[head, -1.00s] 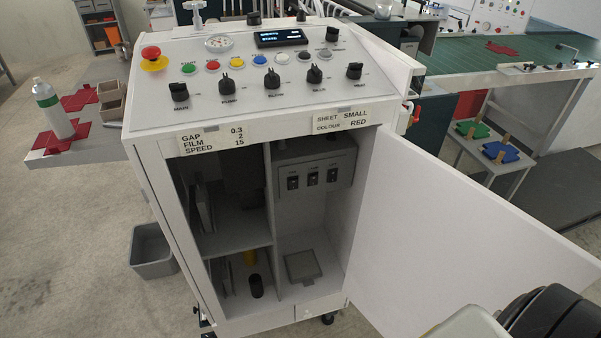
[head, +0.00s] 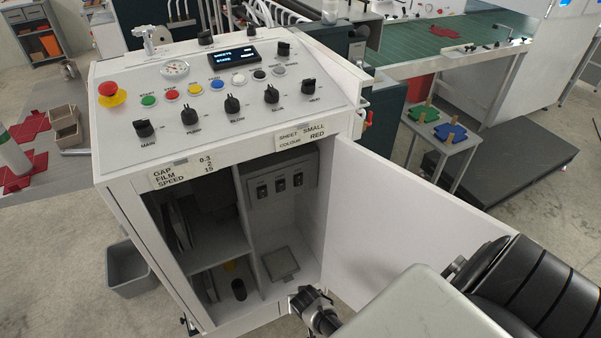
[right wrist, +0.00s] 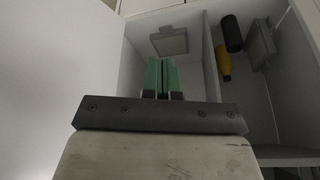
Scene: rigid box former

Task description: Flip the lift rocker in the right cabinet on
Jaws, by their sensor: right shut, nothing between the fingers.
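The right cabinet (head: 118,203) stands with its door (head: 390,215) swung open to the right. Inside, high in its right-hand compartment, is a grey switch box (head: 310,172) with three dark rockers (head: 280,184) in a row. Their labels are too small to read, so I cannot tell which is the lift rocker or how each is set. My right arm reaches in from the lower right, in front of the opening. In the right wrist view my right gripper (right wrist: 161,78) has its green fingertips together, empty, pointing into the compartment. The rockers do not show there. My left gripper is out of view.
A square grey plate (head: 281,263) lies on the compartment floor; it also shows in the right wrist view (right wrist: 170,42). A divider (right wrist: 212,70) separates it from a yellow bottle (right wrist: 223,62) and a black cylinder (right wrist: 231,33). The open door bounds the right side.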

